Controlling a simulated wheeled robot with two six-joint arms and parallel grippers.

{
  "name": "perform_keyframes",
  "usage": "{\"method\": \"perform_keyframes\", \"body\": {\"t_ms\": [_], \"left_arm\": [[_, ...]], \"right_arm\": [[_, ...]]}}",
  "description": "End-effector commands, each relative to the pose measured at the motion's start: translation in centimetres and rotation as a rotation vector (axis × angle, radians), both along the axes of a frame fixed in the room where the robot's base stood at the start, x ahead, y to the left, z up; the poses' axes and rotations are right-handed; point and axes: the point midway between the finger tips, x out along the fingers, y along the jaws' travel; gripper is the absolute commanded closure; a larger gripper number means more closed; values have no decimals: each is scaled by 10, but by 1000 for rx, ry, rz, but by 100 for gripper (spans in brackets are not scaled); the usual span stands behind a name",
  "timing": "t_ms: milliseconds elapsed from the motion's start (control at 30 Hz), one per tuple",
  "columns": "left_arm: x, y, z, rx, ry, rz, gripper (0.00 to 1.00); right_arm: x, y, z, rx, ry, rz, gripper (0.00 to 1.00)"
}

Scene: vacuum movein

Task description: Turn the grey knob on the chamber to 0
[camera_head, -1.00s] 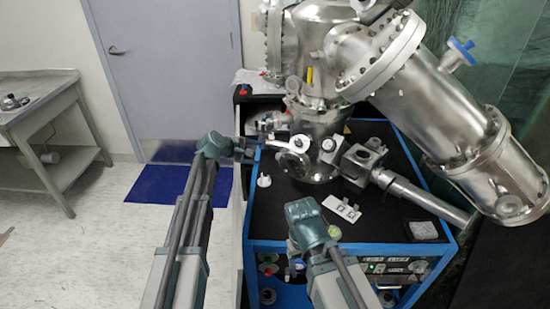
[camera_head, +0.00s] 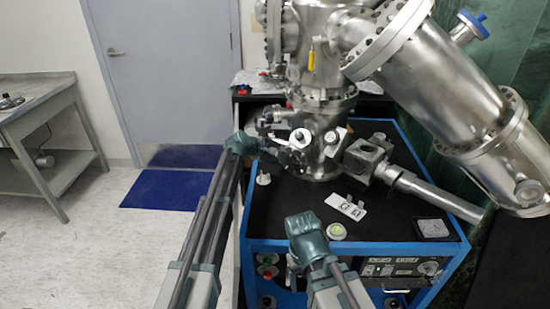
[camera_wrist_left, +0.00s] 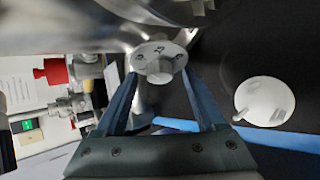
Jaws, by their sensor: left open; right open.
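The steel chamber (camera_head: 318,145) stands at the back of the black-topped cart. The grey knob (camera_wrist_left: 158,60) shows in the left wrist view as a pale round dial with dark marks and a raised centre. It also shows on the chamber's front in the head view (camera_head: 301,138). My left gripper (camera_wrist_left: 160,72) is open, with its blue fingertips on either side of the knob's lower part. I cannot tell whether they touch it. The dial's setting is too small to read surely.
A white round piece (camera_wrist_left: 264,101) lies on the black top near the left gripper. A white plate (camera_head: 346,207), a small round dish (camera_head: 336,231) and a clear square tray (camera_head: 432,229) lie there too. A thick steel tube (camera_head: 440,195) crosses the right side.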

Motion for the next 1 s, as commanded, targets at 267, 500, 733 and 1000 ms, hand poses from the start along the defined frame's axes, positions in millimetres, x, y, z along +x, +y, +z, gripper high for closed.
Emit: {"method": "perform_keyframes", "body": {"t_ms": [267,500,733,1000], "left_arm": [[2,-2,-1,0,0,0,28],[2,-2,-1,0,0,0,59],[2,-1,-1,0,0,0,100],[2,-1,0,-4,16,6,100]], "right_arm": [[0,0,-1,0,0,0,28],[0,0,-1,0,0,0,28],[0,0,-1,0,0,0,28],[0,0,2,0,0,0,28]]}}
